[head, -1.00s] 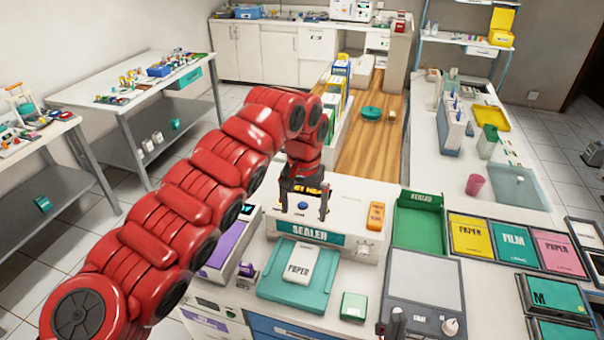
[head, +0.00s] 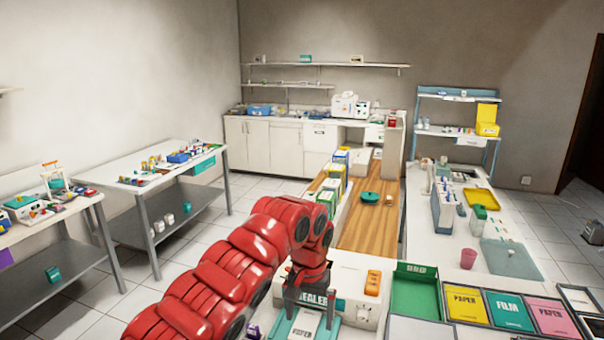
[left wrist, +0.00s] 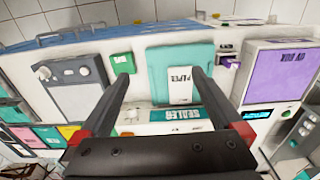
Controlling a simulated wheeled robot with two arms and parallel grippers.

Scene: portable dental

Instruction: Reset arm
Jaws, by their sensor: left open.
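My left arm (head: 235,265) is red and reaches in from the bottom of the head view. My left gripper (head: 308,300) points down in front of the white sealer (head: 345,285). Its two fingers are apart with nothing between them. In the left wrist view the open gripper (left wrist: 157,78) shows its fingers on either side of a white paper packet (left wrist: 180,87). The packet lies on a teal tray (left wrist: 212,88) at the sealer's front, below the fingertips. The packet also shows in the head view (head: 305,322). My right gripper is in no view.
A green bin (head: 415,292) and yellow, teal and pink pouch boxes stand right of the sealer. Side tables (head: 165,170) stand at left, with open floor between.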

